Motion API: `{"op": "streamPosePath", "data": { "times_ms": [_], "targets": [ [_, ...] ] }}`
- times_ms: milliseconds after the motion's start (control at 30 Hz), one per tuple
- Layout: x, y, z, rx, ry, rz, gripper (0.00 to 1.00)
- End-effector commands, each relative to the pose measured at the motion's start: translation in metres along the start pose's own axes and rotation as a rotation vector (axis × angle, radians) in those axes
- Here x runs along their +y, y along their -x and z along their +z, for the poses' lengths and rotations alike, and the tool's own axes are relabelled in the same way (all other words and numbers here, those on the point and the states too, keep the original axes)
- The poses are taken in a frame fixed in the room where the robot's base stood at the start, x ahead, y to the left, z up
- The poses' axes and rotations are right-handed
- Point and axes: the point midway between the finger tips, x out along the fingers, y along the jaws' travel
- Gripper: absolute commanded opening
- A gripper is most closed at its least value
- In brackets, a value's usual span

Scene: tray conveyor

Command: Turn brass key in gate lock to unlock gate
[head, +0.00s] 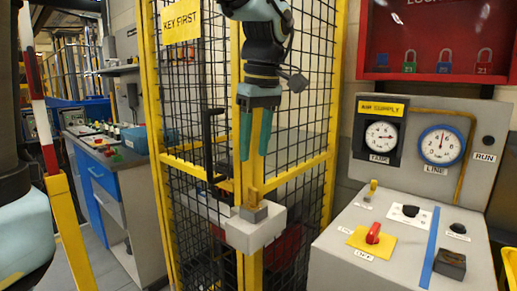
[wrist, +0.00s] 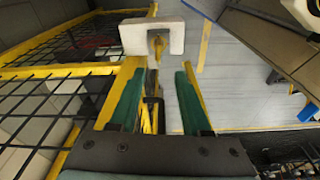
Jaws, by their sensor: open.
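The gate (head: 320,160) is yellow-framed black mesh and looks closed. The pale lock box (head: 262,232) sits on its frame, with a grey lock block (head: 253,213) on top. The brass key (head: 254,195) stands upright in that block. My gripper (head: 254,157) points down above the key, its two green fingers apart with nothing seen between the tips. In the wrist view my gripper (wrist: 160,72) is open. The lock box (wrist: 134,38) and the key (wrist: 157,49) show just beyond the fingertips, roughly between them. How far the key is turned cannot be told.
A black handle (head: 209,145) is on the gate left of my gripper, below a yellow "KEY FIRST" sign (head: 181,21). A grey console (head: 345,262) with a red knob (head: 373,233) and gauges stands right. Padlocks hang on a red board (head: 435,40). Blue drawers (head: 100,195) stand left.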

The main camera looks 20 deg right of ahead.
Motion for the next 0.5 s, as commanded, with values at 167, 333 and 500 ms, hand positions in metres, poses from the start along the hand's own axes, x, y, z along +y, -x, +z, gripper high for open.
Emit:
{"op": "streamPosePath", "data": {
  "times_ms": [167, 333, 500],
  "targets": [
    [0.004, 0.003, 0.007, 0.004, 0.02, -0.003, 0.47],
    [0.003, -0.018, 0.007, 0.003, 0.02, -0.005, 0.47],
    [0.002, -0.049, 0.007, 0.003, 0.019, -0.006, 0.47]
  ]
}}
